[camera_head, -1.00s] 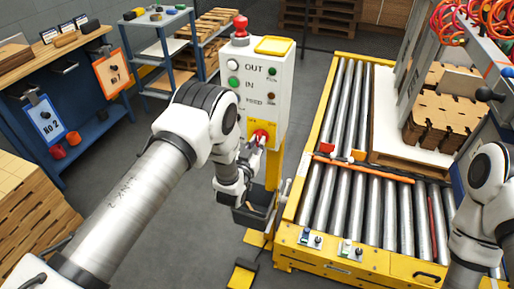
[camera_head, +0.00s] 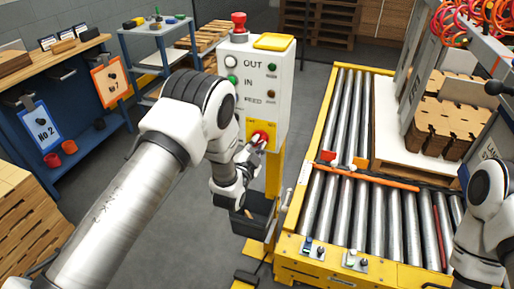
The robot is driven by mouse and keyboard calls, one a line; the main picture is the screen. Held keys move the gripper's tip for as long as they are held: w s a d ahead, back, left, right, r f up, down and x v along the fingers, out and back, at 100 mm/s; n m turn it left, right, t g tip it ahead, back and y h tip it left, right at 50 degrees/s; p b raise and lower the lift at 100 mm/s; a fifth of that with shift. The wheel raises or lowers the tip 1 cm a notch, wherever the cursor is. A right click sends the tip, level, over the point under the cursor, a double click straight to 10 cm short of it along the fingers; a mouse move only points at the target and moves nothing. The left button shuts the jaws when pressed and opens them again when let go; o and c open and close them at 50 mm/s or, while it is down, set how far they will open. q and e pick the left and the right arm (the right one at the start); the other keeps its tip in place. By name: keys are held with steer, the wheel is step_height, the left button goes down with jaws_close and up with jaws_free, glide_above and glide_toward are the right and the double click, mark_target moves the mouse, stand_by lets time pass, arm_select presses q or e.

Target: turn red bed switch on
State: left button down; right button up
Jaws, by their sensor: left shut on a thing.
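The control box (camera_head: 266,92) is a white panel on a yellow post, with OUT, IN and FEED labels. A red switch (camera_head: 260,136) sits on a yellow patch low on its face. My left gripper (camera_head: 254,145) is at this red switch, its fingers shut on it from the front left. Part of the switch is hidden by the fingers. A red mushroom button (camera_head: 239,21) stands on top of the box, apart from the gripper. My right arm shows at the right edge; its gripper is out of the frame.
A roller conveyor (camera_head: 283,246) with a yellow frame stands right of the post, with stacked cardboard on a white board (camera_head: 385,155). A dark bin (camera_head: 245,222) hangs on the post below my left gripper. A blue workbench (camera_head: 90,140) is at the left.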

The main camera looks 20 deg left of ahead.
arm_select(q)
steer(key=shift+f+m, duration=0.2)
steer(key=shift+m, duration=0.1)
steer(key=c, duration=1.1)
jaws_free()
steer(key=shift+a, duration=0.1)
steer(key=shift+r, duration=0.1)
steer(key=s, duration=1.2)
steer(key=shift+a, duration=0.2)
